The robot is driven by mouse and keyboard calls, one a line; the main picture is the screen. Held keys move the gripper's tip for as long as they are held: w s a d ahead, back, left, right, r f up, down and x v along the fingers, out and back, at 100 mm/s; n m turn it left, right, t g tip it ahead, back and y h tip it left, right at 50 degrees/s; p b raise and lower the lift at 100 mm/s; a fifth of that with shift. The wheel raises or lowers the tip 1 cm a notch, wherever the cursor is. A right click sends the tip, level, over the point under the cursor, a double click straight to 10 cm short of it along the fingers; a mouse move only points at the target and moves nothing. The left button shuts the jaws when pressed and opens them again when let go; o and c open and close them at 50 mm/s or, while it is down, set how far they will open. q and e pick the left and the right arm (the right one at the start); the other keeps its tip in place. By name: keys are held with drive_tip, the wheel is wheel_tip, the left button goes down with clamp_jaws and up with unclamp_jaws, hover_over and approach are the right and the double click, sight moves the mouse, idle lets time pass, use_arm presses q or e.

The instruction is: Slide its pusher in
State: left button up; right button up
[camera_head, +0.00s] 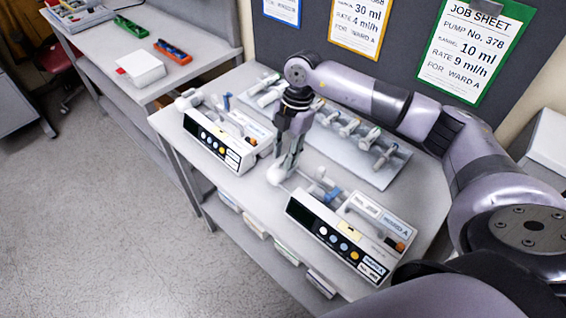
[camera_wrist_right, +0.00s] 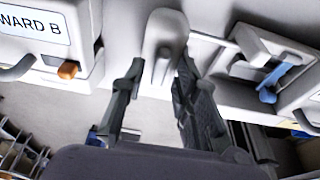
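The right-hand pump (camera_head: 340,236) lies on the table with a dark screen, round buttons and a ward A label. A blue clamp (camera_head: 332,194) shows on its syringe bay; it also appears in the right wrist view (camera_wrist_right: 268,94). Its pale rounded pusher (camera_head: 279,175) sticks out at the pump's left end, and in the wrist view the pusher head (camera_wrist_right: 166,38) stands at the fingertips. My right gripper (camera_head: 286,163) points down over the pusher. Its fingers (camera_wrist_right: 162,68) are apart, one on each side of the pusher head; contact is unclear. My left gripper is not in view.
A second pump (camera_head: 218,142), marked ward B in the wrist view (camera_wrist_right: 40,30), stands left of my right gripper. A pale tray of syringes (camera_head: 345,155) lies behind. Job sheets (camera_head: 470,50) hang on the dark board. A side bench (camera_head: 105,60) stands at left.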

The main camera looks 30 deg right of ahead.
sight(300, 165)
drive_tip(key=shift+f, duration=0.1)
idle(0.5)
drive_tip(key=c, duration=0.6)
drive_tip(key=shift+s, duration=0.1)
drive_tip(key=shift+s+d+p, duration=0.3)
drive_tip(key=shift+s, duration=0.45)
drive_tip(key=shift+s+d+p, duration=0.25)
drive_tip(key=shift+s+p, duration=0.1)
drive_tip(key=shift+s, duration=0.4)
drive_tip(key=shift+s+d+p, duration=0.3)
drive_tip(key=shift+s, duration=0.45)
drive_tip(key=shift+s+d, duration=0.1)
drive_tip(key=shift+s, duration=0.15)
drive_tip(key=o, duration=0.6)
